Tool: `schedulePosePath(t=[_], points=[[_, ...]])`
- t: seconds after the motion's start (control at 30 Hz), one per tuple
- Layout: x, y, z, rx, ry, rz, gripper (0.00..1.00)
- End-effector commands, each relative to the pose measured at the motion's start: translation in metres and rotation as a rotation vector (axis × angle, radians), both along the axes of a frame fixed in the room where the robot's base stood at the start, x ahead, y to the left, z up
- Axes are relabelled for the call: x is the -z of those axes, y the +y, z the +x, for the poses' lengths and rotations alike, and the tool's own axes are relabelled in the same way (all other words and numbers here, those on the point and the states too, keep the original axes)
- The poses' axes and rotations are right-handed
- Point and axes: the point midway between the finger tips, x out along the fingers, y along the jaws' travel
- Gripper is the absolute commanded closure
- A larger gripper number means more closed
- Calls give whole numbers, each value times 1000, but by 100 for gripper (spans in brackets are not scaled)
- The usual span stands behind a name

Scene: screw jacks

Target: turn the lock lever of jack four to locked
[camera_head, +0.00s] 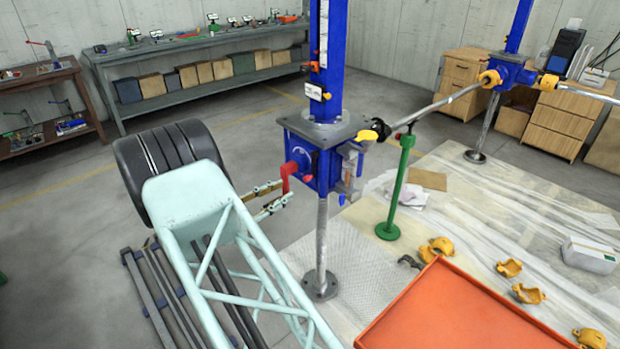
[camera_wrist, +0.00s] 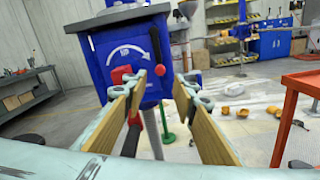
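A blue jack gearbox (camera_head: 325,165) sits on a grey steel post below a blue column. It also shows in the wrist view (camera_wrist: 110,45), with a white curved-arrow label on its face. A red lever (camera_head: 287,177) is on its left side and hangs down. In the wrist view this red lever (camera_wrist: 121,75) shows partly behind the left finger. A black rod with a red ball end (camera_wrist: 156,69) hangs on the same face. I cannot read which jack this is. My gripper (camera_head: 284,192) is open beside the red lever; its wood-coloured fingers (camera_wrist: 159,78) are wide apart, contact unclear.
An orange-red table (camera_head: 450,310) stands at the front right. A green stand (camera_head: 397,190) supports a shaft running right to another blue jack (camera_head: 510,72). Yellow coupling halves (camera_head: 527,293) lie on the plastic sheet. A workbench (camera_head: 215,50) stands along the back wall.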

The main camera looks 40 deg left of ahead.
Motion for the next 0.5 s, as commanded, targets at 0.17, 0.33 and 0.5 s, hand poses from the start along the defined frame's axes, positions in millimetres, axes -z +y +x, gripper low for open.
schedulePosePath(t=[0.17, 0.33, 0.5], points=[[1, -4, 15, 2, 1, 0, 74], [0, -7, 35, 2, 0, 0, 74], [1, -11, 57, 3, 1, 1, 74]])
